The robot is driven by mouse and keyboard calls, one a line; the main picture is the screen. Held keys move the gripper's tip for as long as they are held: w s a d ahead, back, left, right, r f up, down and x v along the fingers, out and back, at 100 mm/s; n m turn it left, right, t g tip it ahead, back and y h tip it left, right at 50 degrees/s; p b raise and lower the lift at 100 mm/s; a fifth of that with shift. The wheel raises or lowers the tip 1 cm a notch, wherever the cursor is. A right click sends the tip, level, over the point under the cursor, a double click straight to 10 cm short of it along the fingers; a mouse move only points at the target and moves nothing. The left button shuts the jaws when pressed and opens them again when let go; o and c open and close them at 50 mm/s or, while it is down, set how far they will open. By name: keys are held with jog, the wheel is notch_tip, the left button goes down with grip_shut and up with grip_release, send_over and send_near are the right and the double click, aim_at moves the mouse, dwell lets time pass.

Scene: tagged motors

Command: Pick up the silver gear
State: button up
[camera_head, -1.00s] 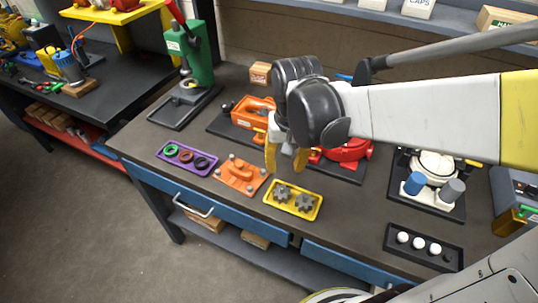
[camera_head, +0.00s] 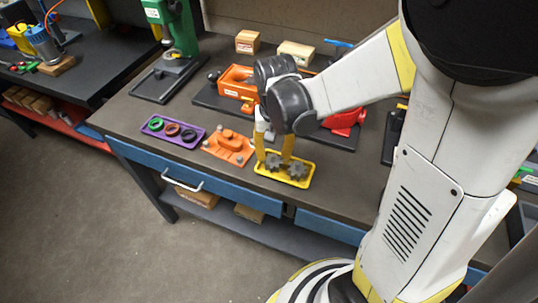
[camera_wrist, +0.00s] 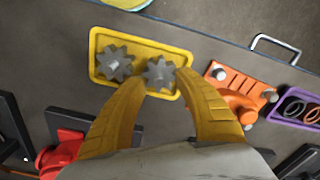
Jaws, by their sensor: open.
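Two silver-grey gears lie in a yellow tray (camera_head: 262,172) near the front edge of the workbench. In the wrist view one gear (camera_wrist: 159,73) sits at the tray's right end, between and just beyond my fingertips. The other gear (camera_wrist: 115,64) is at the tray's left end. In the head view they show as the left gear (camera_head: 274,162) and the right gear (camera_head: 298,171). My gripper (camera_head: 273,155) has yellow fingers, open and empty, pointing down over the left gear in the head view. It also shows in the wrist view (camera_wrist: 160,88). Contact with the tray cannot be told.
An orange plate (camera_head: 229,148) with pegs stands close left of the tray, then a purple tray (camera_head: 172,132) of rings. A red machine (camera_head: 345,122) and an orange one (camera_head: 236,82) stand behind. Bare bench lies right of the yellow tray.

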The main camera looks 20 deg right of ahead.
jog(key=shift+f, duration=0.45)
jog(key=shift+r, duration=0.1)
grip_shut()
jog(key=shift+r, duration=0.1)
